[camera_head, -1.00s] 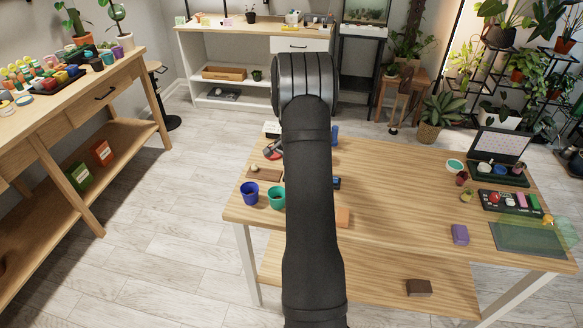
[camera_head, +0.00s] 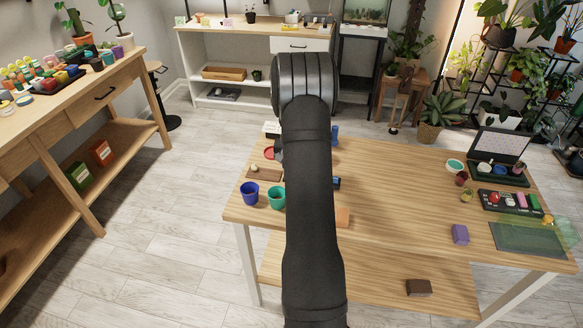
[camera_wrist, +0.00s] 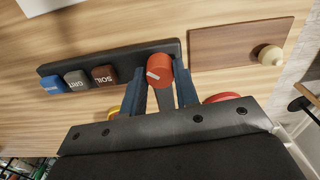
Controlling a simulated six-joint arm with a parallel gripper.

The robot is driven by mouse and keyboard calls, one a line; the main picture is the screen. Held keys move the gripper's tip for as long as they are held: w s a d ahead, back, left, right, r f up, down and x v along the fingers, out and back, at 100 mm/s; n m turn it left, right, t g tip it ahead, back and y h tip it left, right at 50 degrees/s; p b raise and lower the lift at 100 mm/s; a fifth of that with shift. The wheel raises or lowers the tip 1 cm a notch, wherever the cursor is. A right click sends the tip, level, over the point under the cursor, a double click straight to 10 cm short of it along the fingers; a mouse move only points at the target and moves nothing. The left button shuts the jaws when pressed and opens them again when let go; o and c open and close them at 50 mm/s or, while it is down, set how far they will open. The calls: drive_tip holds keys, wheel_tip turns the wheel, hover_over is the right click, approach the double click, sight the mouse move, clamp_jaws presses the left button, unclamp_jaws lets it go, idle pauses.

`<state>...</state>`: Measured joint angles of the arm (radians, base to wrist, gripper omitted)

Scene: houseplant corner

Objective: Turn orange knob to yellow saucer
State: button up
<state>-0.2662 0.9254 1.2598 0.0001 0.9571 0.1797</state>
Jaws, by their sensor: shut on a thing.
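In the wrist view the round orange-red knob (camera_wrist: 161,66) sits at one end of a dark panel. Its white pointer mark is turned toward the picture's left. My gripper (camera_wrist: 160,88) has one blue finger on each side of the knob and is shut on it. A sliver of the yellow saucer (camera_wrist: 113,113) shows behind my gripper at lower left. Part of a red saucer (camera_wrist: 220,97) shows at lower right and also in the head view (camera_head: 269,153). In the head view my arm hides the knob and most of the gripper.
The dark panel (camera_wrist: 125,60) carries blue, grey and brown labelled blocks, including GRIT and SOIL. A brown board (camera_wrist: 235,43) with a pale wooden knob (camera_wrist: 270,55) lies beside it. Blue (camera_head: 250,194) and green (camera_head: 277,197) cups stand near the table's left edge.

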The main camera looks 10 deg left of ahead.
drive_tip(key=shift+r, duration=0.1)
drive_tip(key=o, duration=1)
wheel_tip(320, 180, up, 17)
drive_tip(key=shift+r, duration=0.2)
drive_tip(key=shift+f, duration=0.1)
wheel_tip(320, 180, down, 17)
drive_tip(key=shift+f, duration=0.15)
idle(0.5)
